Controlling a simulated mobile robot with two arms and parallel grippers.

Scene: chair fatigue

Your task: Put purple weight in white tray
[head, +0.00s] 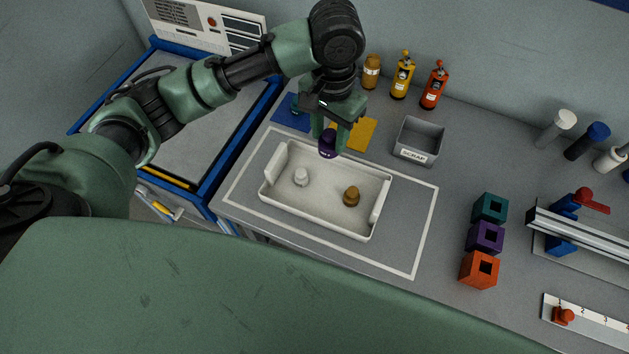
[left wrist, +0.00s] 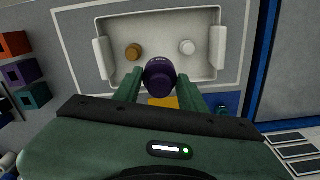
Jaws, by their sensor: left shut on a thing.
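The purple weight (head: 327,145) is a dark round piece held between the fingers of my left gripper (head: 332,130). In the left wrist view the weight (left wrist: 160,77) sits between the two green fingertips. The white tray (head: 318,218) lies on the table, and the held weight appears over its far rim; its exact height is unclear. The tray also shows in the left wrist view (left wrist: 215,15). A white weight (head: 301,177) and a brown weight (head: 351,196) stand inside the tray, apart from each other. My right gripper is in neither view.
A grey scrap bin (head: 419,139) stands right of the gripper. A yellow mat (head: 362,134) and a blue mat (head: 291,113) lie behind the tray. Several bottles (head: 403,75) stand along the wall. Teal, purple and orange blocks (head: 485,238) stand to the right. The tray's front middle is bare.

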